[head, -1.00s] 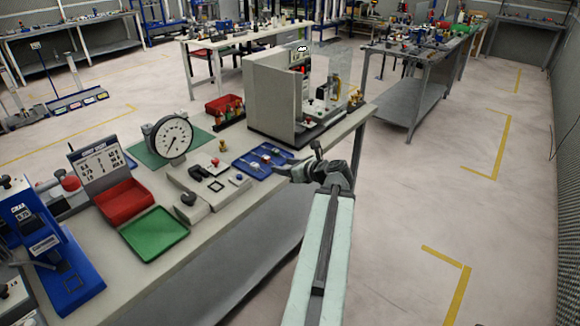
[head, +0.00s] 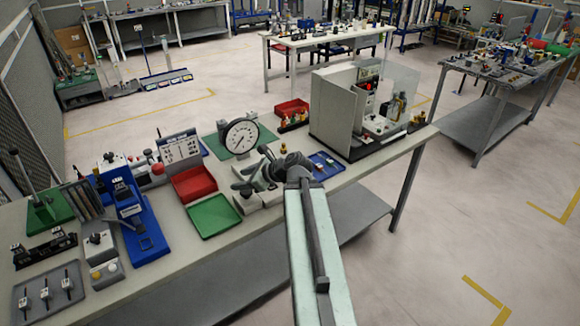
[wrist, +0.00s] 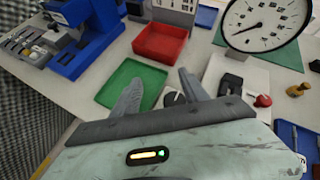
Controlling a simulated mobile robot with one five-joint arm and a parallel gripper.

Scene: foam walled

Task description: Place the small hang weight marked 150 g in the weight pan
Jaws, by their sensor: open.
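My gripper (head: 256,168) is open and empty over the front part of the workbench. In the wrist view my gripper (wrist: 160,90) has its fingers spread above the green tray's right side and dark fittings. The marking 150 g is not readable on anything, so I cannot single out that weight. Small tagged pieces stand in a grey tray (head: 37,312) at the bench's near left end and in a blue tray (head: 318,174) right of my gripper. Which thing is the weight pan I cannot tell; a round dial gauge (head: 240,137) stands behind my gripper.
A green tray (head: 213,216) and a red bin (head: 194,184) lie left of my gripper. A blue press-like device (head: 148,238) stands farther left. A walled enclosure (head: 333,116) stands on the right of the bench. Open floor lies right of the bench.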

